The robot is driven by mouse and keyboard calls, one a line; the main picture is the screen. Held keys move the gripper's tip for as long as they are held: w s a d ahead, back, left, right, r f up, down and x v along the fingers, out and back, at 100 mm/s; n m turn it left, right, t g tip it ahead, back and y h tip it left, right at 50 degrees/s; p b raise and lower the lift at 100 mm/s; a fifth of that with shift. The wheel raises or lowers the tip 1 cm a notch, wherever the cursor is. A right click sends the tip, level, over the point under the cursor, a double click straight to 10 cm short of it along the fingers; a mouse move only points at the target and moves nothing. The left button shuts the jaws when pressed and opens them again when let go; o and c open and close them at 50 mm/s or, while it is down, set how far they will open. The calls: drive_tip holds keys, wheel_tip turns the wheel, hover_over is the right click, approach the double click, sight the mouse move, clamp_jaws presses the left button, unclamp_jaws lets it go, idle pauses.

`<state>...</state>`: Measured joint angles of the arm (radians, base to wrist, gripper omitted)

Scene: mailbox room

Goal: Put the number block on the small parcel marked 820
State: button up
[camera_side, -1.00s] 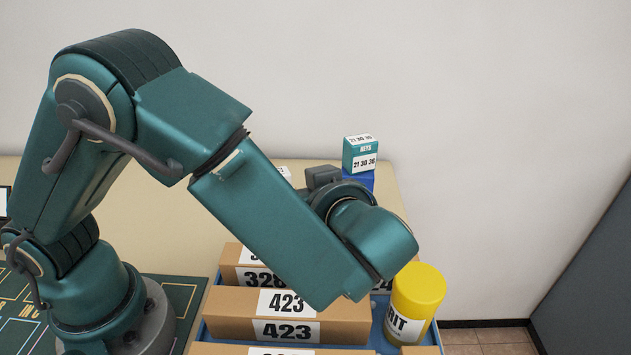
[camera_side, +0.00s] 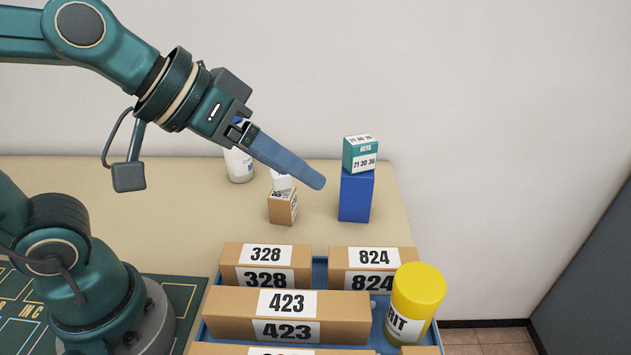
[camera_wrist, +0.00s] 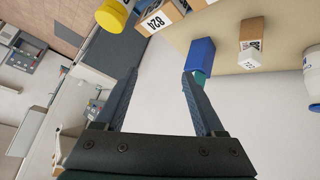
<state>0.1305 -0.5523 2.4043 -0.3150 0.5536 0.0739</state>
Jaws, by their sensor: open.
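A small brown parcel (camera_side: 283,208) stands on the table behind the tray; its number is too small to read. A small white block (camera_side: 281,181) with dark marks, apparently the number block, sits on top of it, slightly askew. In the wrist view the parcel (camera_wrist: 253,29) and the white block (camera_wrist: 249,60) show at the upper right, right of my fingers. My gripper (camera_side: 316,182) slants down to the right in the side view, its fingers appearing beyond the parcel. It is open and empty in the wrist view (camera_wrist: 159,74).
A teal block (camera_side: 361,155) marked 21 30 36 stands on a blue box (camera_side: 355,197). A white bottle (camera_side: 239,165) is behind the parcel. The blue tray (camera_side: 319,270) in front holds several larger parcels, including 328, 423 and 824, and a yellow-lidded container (camera_side: 415,300).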

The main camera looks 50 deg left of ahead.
drive_tip(key=s+a+f+g+y, duration=0.2)
drive_tip(key=s+a+f+y, duration=0.1)
drive_tip(key=s+a+f, duration=0.2)
drive_tip(key=shift+s+a+g, duration=0.3)
drive_tip(key=shift+s+a, duration=0.4)
drive_tip(key=shift+s, duration=0.45)
